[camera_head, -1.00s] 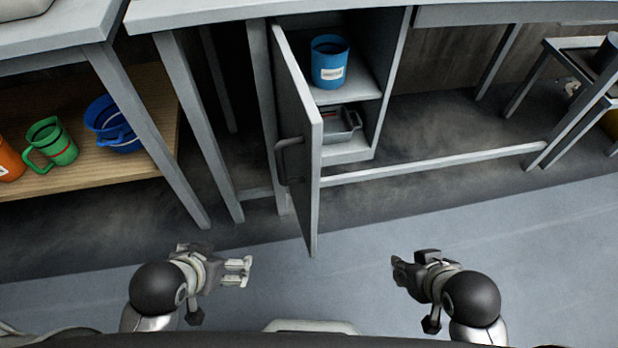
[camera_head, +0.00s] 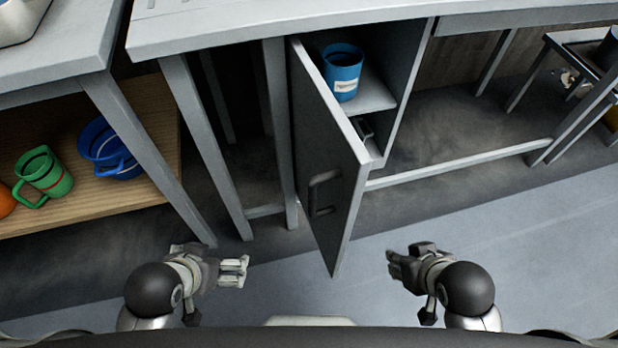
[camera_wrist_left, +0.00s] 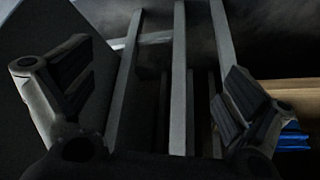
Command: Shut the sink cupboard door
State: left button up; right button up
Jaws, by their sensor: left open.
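The sink cupboard door (camera_head: 325,150) stands ajar, hinged at its left and swung out towards me. Its dark outer face and bar handle (camera_head: 322,193) show in the head view. A dark panel, likely this door, fills the left of the left wrist view (camera_wrist_left: 45,50). The cupboard holds a blue mug (camera_head: 343,72) on its shelf; the grey item below is mostly hidden by the door. My left gripper (camera_head: 235,272) is open and empty, left of the door's lower corner and apart from it. My right gripper (camera_head: 396,264) is right of the door, apart from it; its finger opening is unclear.
Table legs (camera_head: 208,150) stand left of the cupboard. A wooden shelf (camera_head: 150,115) at the left holds a green mug (camera_head: 45,175) and a blue container (camera_head: 108,150). A low rail (camera_head: 455,165) runs right of the cupboard. The floor around the grippers is clear.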

aim_at(332, 165)
jog(key=k+j, duration=0.2)
jog(key=j, duration=0.2)
jog(key=k+j+z, duration=0.1)
jog(key=j, duration=0.35)
jog(key=k+j, duration=0.35)
jog(key=k+j+z, duration=0.1)
jog(key=j, duration=0.35)
jog(key=i+l, duration=0.15)
jog(key=l, duration=0.2)
jog(key=i+l, duration=0.1)
jog(key=l, duration=0.25)
